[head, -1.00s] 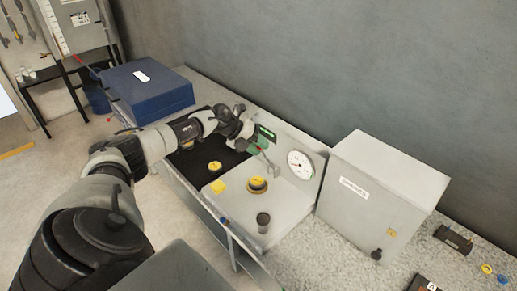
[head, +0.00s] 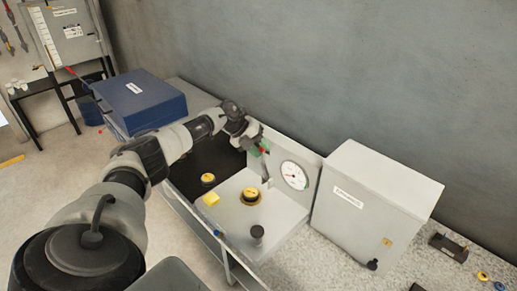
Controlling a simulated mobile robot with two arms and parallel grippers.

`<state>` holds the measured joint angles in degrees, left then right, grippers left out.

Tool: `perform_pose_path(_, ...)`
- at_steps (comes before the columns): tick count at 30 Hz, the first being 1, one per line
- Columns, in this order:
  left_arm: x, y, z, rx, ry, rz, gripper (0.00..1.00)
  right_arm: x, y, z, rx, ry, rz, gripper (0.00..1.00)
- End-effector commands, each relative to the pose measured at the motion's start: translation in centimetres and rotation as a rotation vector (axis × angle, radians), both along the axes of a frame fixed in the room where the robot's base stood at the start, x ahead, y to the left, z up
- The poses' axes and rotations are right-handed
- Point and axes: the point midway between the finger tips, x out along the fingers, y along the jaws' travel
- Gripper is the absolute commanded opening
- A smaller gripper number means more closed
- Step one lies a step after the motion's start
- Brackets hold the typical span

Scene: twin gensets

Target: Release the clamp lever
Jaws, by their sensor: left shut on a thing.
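My left gripper (head: 258,145) is in front of the upright panel at the back of the bench, left of the round gauge. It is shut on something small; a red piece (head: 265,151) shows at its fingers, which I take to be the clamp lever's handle. A thin grey part hangs just below the fingers. The fingers and my wrist hide most of the lever, so its angle cannot be told. My right gripper is not in view.
The panel carries a white dial gauge (head: 294,175). A grey cabinet (head: 375,205) stands right. A blue case (head: 147,98) lies left behind my arm.

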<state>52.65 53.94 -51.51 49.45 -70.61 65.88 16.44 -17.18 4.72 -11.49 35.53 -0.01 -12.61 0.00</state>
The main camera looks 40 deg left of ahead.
Motion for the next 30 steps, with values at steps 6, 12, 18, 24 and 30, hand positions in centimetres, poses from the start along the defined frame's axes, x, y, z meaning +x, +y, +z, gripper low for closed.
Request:
perform_pose_path(6,0.3,-0.8,-0.1,-0.008,-0.006,-0.011,0.52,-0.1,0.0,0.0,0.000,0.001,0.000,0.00)
perform_pose_path(12,0.2,-0.7,-0.1,-0.008,-0.005,-0.009,0.52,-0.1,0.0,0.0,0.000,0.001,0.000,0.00)
perform_pose_path(18,0.0,-0.2,0.3,-0.006,-0.006,-0.007,0.52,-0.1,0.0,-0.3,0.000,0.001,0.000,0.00)
perform_pose_path(24,-1.5,1.9,2.7,-0.003,-0.007,-0.004,0.52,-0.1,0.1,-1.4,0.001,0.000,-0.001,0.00)
perform_pose_path(30,-3.1,4.0,5.7,-0.002,-0.007,-0.004,0.52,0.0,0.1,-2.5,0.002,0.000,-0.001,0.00)
